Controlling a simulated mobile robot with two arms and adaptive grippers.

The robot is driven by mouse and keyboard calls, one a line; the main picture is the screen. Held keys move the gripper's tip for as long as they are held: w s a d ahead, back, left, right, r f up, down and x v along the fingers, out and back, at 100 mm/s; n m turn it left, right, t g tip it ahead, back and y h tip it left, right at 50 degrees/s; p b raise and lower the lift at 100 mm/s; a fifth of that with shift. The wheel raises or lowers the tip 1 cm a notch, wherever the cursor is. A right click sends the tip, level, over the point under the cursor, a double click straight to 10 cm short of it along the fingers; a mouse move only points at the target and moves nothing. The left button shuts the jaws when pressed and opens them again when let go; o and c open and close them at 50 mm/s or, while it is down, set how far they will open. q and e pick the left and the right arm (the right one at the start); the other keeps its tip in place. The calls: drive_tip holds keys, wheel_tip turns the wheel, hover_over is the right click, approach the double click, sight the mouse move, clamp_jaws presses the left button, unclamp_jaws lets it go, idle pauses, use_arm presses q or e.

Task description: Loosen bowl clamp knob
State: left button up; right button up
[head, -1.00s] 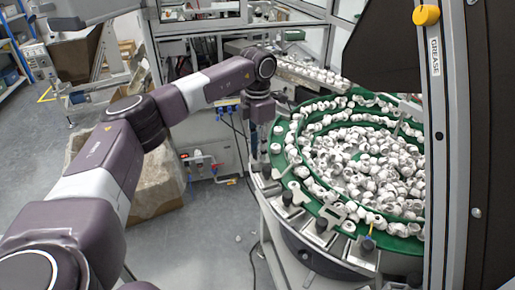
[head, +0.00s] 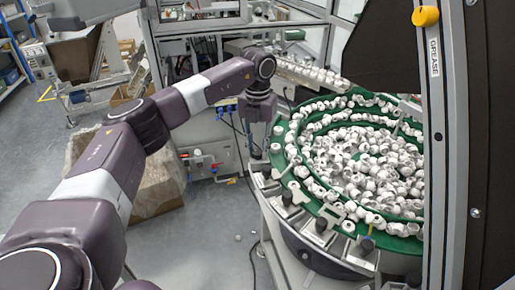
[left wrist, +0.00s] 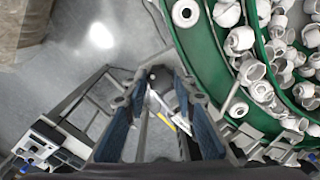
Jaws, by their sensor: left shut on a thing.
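The green-rimmed feeder bowl (head: 283,150) holds many white caps and stands at the right in the head view. Dark clamp knobs sit along its near edge, such as one knob (head: 287,198) and another (head: 321,226). My left gripper (head: 257,152) points down at the bowl's left edge. In the left wrist view its two blue-padded fingers (left wrist: 160,88) are closed in around a small dark knob (left wrist: 158,74) at the bowl's outer edge. The fingers hide part of this knob. My right gripper does not show.
A grey upright post with a yellow knob (head: 425,16) stands in front of the bowl at right. A cardboard box (head: 158,185) stands on the floor behind my left arm. Floor left of the bowl is mostly clear, with a dark cable near its base.

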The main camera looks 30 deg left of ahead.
sight(258, 151)
use_arm(q)
drive_tip(key=shift+w+r, duration=0.1)
drive_tip(key=shift+r, duration=0.05)
idle(0.3)
drive_tip(key=o, duration=1.2)
drive_tip(key=shift+c, duration=0.2)
wheel_tip(258, 151, up, 12)
